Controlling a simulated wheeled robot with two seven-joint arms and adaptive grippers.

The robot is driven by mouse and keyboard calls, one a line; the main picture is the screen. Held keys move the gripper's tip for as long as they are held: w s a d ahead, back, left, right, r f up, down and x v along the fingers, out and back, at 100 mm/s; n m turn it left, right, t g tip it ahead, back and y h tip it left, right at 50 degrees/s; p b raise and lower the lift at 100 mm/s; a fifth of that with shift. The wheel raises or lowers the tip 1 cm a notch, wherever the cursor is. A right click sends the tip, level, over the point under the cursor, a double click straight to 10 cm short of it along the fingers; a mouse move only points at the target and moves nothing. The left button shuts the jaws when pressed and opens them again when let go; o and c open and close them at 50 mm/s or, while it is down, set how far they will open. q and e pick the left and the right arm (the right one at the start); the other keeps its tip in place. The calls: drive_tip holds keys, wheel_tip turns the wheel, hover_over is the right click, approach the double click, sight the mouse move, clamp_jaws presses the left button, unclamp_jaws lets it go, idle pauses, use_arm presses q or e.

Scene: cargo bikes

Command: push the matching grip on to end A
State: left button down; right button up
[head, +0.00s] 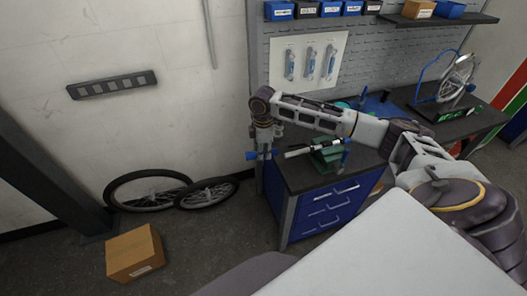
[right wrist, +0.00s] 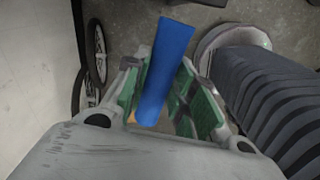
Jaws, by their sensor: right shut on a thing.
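My right gripper (head: 262,150) hangs off the left front corner of the workbench, shut on a blue grip (head: 251,155). In the right wrist view the blue grip (right wrist: 165,70) lies between the green-padded fingers (right wrist: 165,100), sticking out past them. A light bar with dark parts (head: 298,152) lies across a green vise (head: 327,158) on the bench. Its left end is near the held grip; a small gap seems to show between them. No end letter is readable. Something blue shows at the bar's right side (head: 346,142). My left gripper is not in view.
The bench has blue drawers (head: 325,207). A pegboard with bins stands behind, and a wheel stand (head: 456,80) is at right. Two wheels (head: 148,190) lean at the wall, and a cardboard box (head: 135,254) is on the floor.

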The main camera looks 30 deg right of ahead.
drive_tip(key=shift+w+a, duration=0.1)
drive_tip(key=shift+a, duration=0.05)
drive_tip(key=shift+n, duration=0.4)
drive_tip(key=shift+w, duration=0.1)
drive_tip(key=shift+n, duration=0.3)
drive_tip(key=shift+f, duration=0.2)
drive_tip(key=shift+f+b, duration=0.3)
drive_tip(key=shift+f, duration=0.7)
drive_tip(key=shift+s+d+f+b, duration=0.1)
drive_tip(key=shift+d+f+b, duration=0.35)
drive_tip(key=shift+f, duration=0.15)
drive_tip(key=shift+s+d+f+b, duration=0.1)
drive_tip(key=shift+d+f+b, duration=0.3)
drive_tip(key=shift+f, duration=0.2)
